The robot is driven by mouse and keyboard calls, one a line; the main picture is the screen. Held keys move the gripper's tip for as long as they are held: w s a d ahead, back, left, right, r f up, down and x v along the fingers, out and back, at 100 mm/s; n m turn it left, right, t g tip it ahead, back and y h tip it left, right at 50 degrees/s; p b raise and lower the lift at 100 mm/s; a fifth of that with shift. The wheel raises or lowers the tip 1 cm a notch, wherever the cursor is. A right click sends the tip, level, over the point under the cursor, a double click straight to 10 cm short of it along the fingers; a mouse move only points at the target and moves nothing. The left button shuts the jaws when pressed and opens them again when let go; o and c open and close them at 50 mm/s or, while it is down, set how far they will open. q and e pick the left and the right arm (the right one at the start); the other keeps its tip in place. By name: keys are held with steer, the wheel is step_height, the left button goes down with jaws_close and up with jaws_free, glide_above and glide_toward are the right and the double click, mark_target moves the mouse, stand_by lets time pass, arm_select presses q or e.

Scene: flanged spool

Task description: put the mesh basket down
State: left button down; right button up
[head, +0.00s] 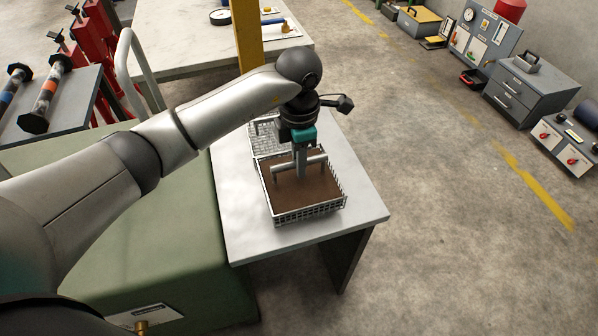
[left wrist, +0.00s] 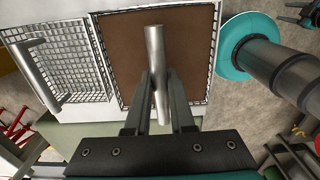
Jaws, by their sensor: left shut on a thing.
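The mesh basket (head: 310,212) is a wire tray with a brown filling or floor and a grey bar handle across it. It also shows in the left wrist view (left wrist: 108,45). My left gripper (head: 301,170) points down over its middle, and its fingers are shut on the bar handle (left wrist: 155,55). The basket looks level, over the white table (head: 360,195) near its front end. I cannot tell whether its underside touches the tabletop. My right gripper is not in view.
A second wire basket (left wrist: 75,45) with a bar handle lies close beside the held one, partly hidden by my arm in the head view. A green block (head: 150,220) adjoins the table's left side. A yellow post (head: 247,35) stands behind. Tabletop to the right is clear.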

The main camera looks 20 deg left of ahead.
arm_select(q)
step_height(320, 180, down, 3)
steer(key=shift+b, duration=0.3)
steer(key=shift+f, duration=0.35)
steer(key=c, duration=0.8)
jaws_free()
steer(key=shift+o, duration=0.2)
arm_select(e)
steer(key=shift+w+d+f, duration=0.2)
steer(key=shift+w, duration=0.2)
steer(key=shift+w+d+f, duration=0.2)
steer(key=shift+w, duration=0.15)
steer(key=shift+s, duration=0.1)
